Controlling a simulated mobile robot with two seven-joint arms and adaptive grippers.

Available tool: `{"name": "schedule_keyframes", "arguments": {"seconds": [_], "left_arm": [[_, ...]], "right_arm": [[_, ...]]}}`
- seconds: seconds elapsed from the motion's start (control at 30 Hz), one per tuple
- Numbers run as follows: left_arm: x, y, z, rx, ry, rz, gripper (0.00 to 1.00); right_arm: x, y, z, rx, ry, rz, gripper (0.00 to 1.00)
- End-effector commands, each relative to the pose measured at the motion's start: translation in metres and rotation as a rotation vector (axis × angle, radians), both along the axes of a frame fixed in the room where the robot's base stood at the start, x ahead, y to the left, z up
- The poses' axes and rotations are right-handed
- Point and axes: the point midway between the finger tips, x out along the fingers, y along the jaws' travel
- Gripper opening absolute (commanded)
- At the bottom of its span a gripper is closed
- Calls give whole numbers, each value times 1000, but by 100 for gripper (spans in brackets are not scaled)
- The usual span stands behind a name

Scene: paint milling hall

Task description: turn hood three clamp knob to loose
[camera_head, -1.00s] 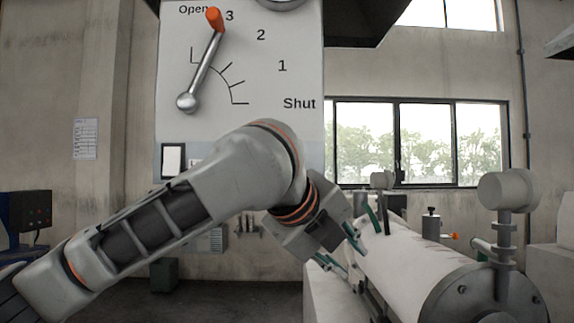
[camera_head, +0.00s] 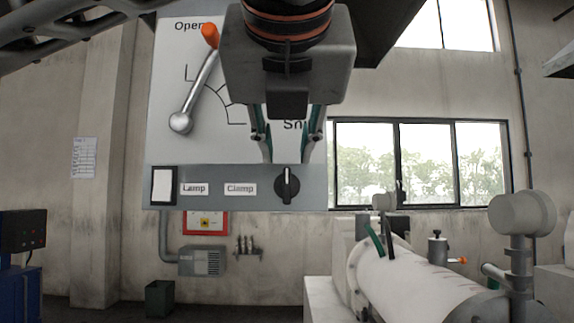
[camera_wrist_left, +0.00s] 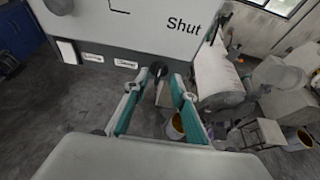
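The black clamp knob (camera_head: 287,185) sits on the grey strip (camera_head: 235,204) of the hood panel, right of the "Clamp" label (camera_head: 241,189). Its pale pointer mark stands about vertical. My left gripper (camera_head: 287,160) is open in front of the panel. In the head view its two green-sided fingers point down, with tips a little above the knob, one to each side. In the left wrist view the knob (camera_wrist_left: 158,69) shows beyond and between the open fingertips (camera_wrist_left: 154,77). I see no contact. My right gripper is in neither view.
An orange-tipped lever (camera_head: 196,80) is on the panel's open-shut scale, left of my gripper. A white square (camera_head: 162,186) sits by the "Lamp" label (camera_head: 194,189). A mill drum (camera_head: 415,285) stands at lower right. A red-framed box (camera_head: 205,222) is on the wall below.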

Motion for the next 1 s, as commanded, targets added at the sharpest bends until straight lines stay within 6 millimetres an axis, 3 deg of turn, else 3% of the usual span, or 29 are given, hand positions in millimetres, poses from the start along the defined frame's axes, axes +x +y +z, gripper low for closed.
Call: {"name": "schedule_keyframes", "arguments": {"seconds": [0.33, 0.73, 0.77, 0.87, 1.0], "left_arm": [[47, 0, -19, -2, 4, -2, 26], [56, -1, -23, -3, 1, -2, 26], [55, -1, -23, -3, 1, -2, 23], [55, -1, -23, -3, 1, -2, 0], [55, 0, -23, -3, 1, -2, 0]], "right_arm": [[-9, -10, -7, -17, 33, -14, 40], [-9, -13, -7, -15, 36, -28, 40], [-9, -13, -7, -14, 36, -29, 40], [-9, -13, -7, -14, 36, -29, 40], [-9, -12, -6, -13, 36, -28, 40]]}}
